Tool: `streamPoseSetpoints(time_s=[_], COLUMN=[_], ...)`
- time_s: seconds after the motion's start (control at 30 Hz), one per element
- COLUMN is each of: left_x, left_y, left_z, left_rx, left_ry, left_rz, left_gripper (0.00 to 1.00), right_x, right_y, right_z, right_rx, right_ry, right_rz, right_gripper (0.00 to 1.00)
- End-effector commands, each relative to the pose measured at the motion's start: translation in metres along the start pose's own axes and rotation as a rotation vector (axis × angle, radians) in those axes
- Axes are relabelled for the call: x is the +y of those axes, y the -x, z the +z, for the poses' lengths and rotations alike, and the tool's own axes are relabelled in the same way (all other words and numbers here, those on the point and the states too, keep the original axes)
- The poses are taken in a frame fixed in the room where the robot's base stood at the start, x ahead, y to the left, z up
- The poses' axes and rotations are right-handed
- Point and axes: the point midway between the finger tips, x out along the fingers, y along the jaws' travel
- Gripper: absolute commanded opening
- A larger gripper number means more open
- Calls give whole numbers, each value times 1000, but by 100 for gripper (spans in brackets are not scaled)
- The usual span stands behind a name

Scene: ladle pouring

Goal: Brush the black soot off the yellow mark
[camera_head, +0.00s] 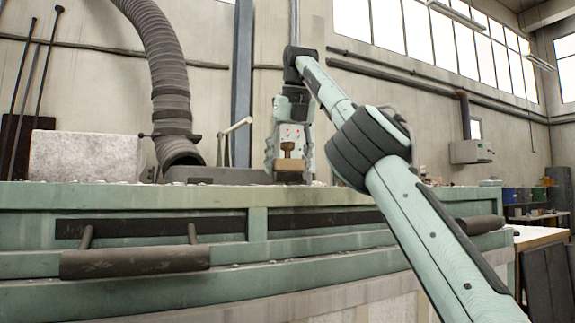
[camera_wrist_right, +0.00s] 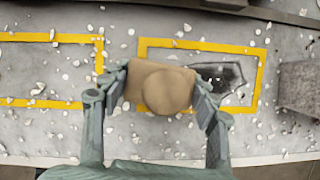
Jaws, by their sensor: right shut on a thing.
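My right gripper (camera_head: 290,150) is upright over the bench top in the head view, with its fingers pointing down. In the right wrist view the right gripper (camera_wrist_right: 158,95) is shut on a brown brush (camera_wrist_right: 165,86) with a round knob. The brush (camera_head: 289,150) also shows between the fingers in the head view. The yellow mark (camera_wrist_right: 255,72) is a rectangular outline on the grey surface. The black soot (camera_wrist_right: 222,76) lies inside it, to the right of the brush, partly beside the right finger. The brush covers the left part of the outline. My left gripper is not in view.
A second yellow outline (camera_wrist_right: 50,38) lies to the left. Pale chips are scattered over the surface. A rough grey block (camera_wrist_right: 303,88) stands at the right in the wrist view. In the head view a ribbed hose (camera_head: 168,90) and a pale stone block (camera_head: 85,157) stand left of the gripper.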

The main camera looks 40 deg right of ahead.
Motion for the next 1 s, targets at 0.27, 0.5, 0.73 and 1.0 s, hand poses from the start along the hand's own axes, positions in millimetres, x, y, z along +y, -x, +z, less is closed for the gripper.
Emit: streamPoseSetpoints(time_s=[0.27,0.5,0.73,1.0], left_x=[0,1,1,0], left_y=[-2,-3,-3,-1], left_z=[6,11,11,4], left_rx=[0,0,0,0], left_ry=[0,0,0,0], left_rz=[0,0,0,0], left_gripper=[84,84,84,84], right_x=[0,0,-1,-19], right_y=[-6,-11,-11,-10], right_z=[-3,-4,-5,-1], right_rx=[0,0,0,0], right_ry=[0,0,0,-1], right_rz=[0,0,0,0], right_gripper=[27,27,27,27])
